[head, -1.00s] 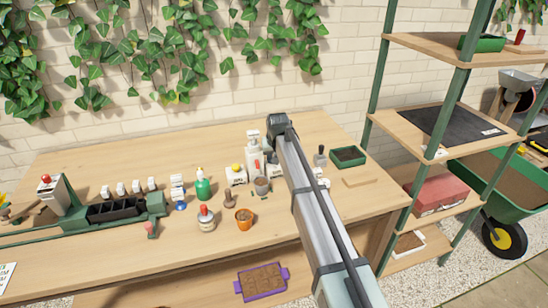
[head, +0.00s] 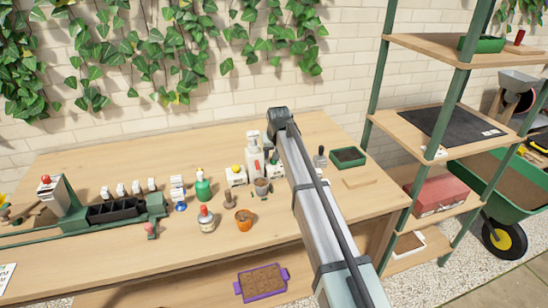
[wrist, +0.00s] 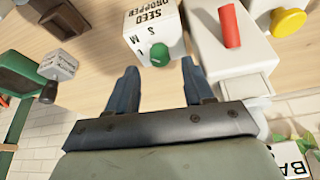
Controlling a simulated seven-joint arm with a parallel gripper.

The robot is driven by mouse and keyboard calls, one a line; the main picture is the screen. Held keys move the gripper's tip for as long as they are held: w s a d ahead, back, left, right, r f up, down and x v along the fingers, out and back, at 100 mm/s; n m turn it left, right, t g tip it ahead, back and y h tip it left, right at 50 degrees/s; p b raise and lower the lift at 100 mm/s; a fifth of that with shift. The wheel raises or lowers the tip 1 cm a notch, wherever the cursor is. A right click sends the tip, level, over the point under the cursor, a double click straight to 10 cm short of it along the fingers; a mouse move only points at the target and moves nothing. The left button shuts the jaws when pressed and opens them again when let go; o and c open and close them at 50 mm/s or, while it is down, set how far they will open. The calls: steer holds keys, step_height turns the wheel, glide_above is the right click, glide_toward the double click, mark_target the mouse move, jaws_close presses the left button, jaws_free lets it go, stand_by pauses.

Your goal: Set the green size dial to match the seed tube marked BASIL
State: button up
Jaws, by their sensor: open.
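The green size dial (wrist: 160,54) is on the face of a white box (wrist: 150,30) marked SEED DROPPER, with S and M lettered near the dial. My gripper (wrist: 159,68) is open in the wrist view, its two dark blue fingers on either side of the dial in the picture. I cannot tell whether they touch it. A white label (wrist: 296,162) with the letters BA shows at the lower right of the wrist view; the rest is cut off.
Beside the dropper stands a white box with a red lever (wrist: 230,25), and beyond it a yellow knob (wrist: 288,22). The front right bench is clear.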

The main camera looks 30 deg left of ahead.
steer(key=v, duration=1)
steer(key=shift+r, duration=0.2)
steer(key=shift+d, duration=0.1)
steer(key=w+a+n+g, duration=0.1)
steer(key=w+a, duration=0.4)
steer(key=w, duration=0.2)
steer(key=f+n+g+h, duration=0.1)
steer(key=f+n, duration=0.2)
steer(key=f, duration=0.1)
steer(key=s+d+f+n+g, duration=0.1)
steer(key=f+n, duration=0.2)
steer(key=f, duration=0.1)
steer(key=s+f+n+g+h, duration=0.1)
steer(key=f+n, duration=0.2)
steer(key=f, duration=0.2)
steer(key=shift+s+d+n+h, duration=0.15)
steer(key=shift+n+h, duration=0.15)
steer(key=shift+n, duration=0.1)
